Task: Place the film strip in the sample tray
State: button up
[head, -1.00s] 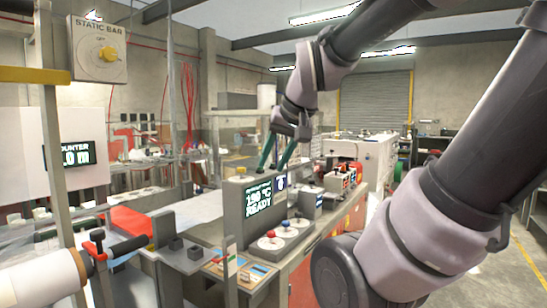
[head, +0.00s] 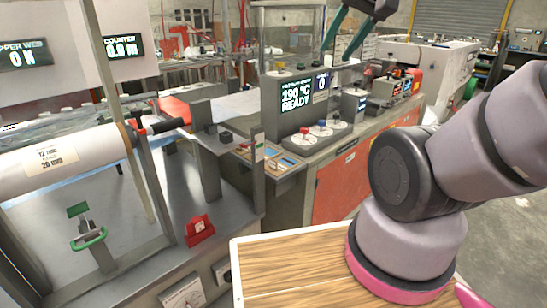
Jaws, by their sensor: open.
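My gripper (head: 346,32) is at the top of the head view, cut off by the upper edge. I cannot pick out a separate film strip. I cannot identify a sample tray.
The console display (head: 297,92) reads 190 °C READY, with knobs (head: 303,132) before it. A red block (head: 199,230) and a green-handled tool (head: 88,233) are on the left metal bench. Upright posts (head: 150,180) stand there. Open floor (head: 500,235) lies at the right.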

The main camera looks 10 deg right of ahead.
aim_at(372, 100)
jog(key=i+l, duration=0.1)
jog(key=l, duration=0.5)
jog(key=l+u, duration=0.1)
jog(key=l, duration=0.55)
jog(key=i+l, duration=0.1)
jog(key=i, duration=0.3)
jog(key=i+l+u, duration=0.1)
jog(key=i, duration=0.35)
